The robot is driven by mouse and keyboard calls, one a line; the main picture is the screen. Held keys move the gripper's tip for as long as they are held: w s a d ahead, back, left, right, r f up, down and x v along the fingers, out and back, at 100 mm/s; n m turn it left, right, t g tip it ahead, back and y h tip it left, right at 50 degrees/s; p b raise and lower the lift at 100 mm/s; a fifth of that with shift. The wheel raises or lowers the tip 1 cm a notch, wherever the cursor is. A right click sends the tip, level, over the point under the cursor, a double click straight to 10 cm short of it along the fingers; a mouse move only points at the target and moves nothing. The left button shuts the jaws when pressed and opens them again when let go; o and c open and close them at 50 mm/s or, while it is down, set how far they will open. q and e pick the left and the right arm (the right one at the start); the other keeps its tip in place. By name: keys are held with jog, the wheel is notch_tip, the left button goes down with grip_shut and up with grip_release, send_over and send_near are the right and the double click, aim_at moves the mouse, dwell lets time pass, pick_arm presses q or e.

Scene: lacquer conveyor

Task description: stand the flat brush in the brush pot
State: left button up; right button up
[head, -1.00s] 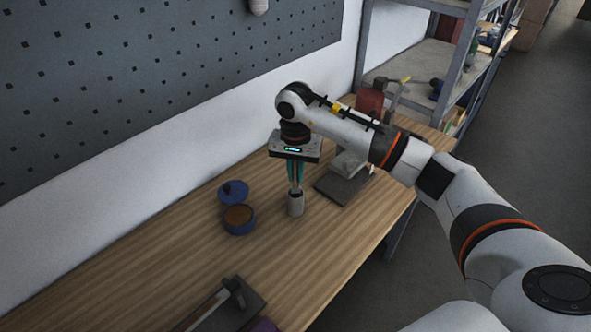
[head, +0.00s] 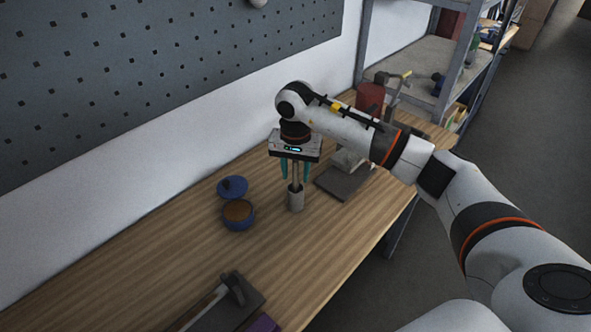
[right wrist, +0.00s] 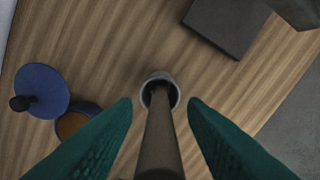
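The brush pot (head: 296,201) is a small grey cylinder standing upright on the wooden bench; its round rim also shows in the right wrist view (right wrist: 173,81). The flat brush (head: 295,174) stands in the pot, its brown handle (right wrist: 159,135) rising toward the wrist camera. My right gripper (head: 295,176) is directly above the pot. Its teal fingers are open, one on each side of the brush, with gaps between them and the handle. The brush's lower end is hidden inside the pot. My left gripper is not in view.
A blue bowl with brown contents (head: 238,214) and a blue lid (head: 232,187) lie left of the pot. A dark slab (head: 338,186) lies to the right. A dark board with a tool (head: 225,303) is at the front. The bench between pot and front board is clear.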

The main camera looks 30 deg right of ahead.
notch_tip(320, 180, up, 12)
jog(key=shift+b, duration=1.2)
